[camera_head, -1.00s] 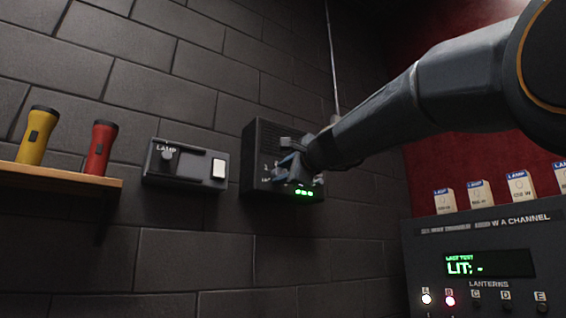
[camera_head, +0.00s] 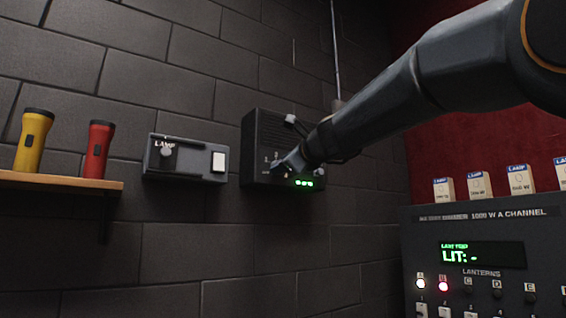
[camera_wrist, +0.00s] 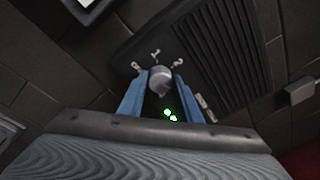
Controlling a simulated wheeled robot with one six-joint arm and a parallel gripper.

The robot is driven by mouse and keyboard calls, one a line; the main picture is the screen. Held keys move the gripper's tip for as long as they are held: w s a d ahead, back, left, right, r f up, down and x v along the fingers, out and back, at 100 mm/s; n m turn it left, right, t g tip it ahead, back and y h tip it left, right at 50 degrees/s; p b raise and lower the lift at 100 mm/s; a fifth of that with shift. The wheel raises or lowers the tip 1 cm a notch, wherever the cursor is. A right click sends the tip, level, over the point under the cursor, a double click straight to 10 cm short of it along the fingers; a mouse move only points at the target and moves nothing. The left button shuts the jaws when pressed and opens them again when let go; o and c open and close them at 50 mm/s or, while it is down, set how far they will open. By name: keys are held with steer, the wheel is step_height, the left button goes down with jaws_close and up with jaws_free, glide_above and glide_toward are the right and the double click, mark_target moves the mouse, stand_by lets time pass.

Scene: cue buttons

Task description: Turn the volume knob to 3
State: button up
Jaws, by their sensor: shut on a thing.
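The volume knob (camera_wrist: 160,79) is a grey round knob on a black wall box (camera_head: 262,125) with a slatted grille and a green lit display (camera_head: 304,183). In the wrist view, pale marks stand around the knob's far side; their numbers are too blurred to read. My gripper (camera_wrist: 160,88) has its two blue fingers on either side of the knob, shut on it. In the head view, my gripper (camera_head: 284,165) reaches the lower part of the box and hides the knob. The display digits are too small to read surely.
A grey lamp box (camera_head: 187,160) with a knob and white switch is on the wall to the left. A shelf (camera_head: 60,182) holds a yellow flashlight (camera_head: 33,141) and a red flashlight (camera_head: 97,150). A lantern panel (camera_head: 485,255) with small boxes on top stands at the right.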

steer(key=o, duration=1)
steer(key=shift+o, duration=0.2)
steer(key=b+v, duration=0.2)
steer(key=v, duration=0.6)
steer(key=shift+b, duration=0.3)
steer(key=shift+w+f, duration=0.1)
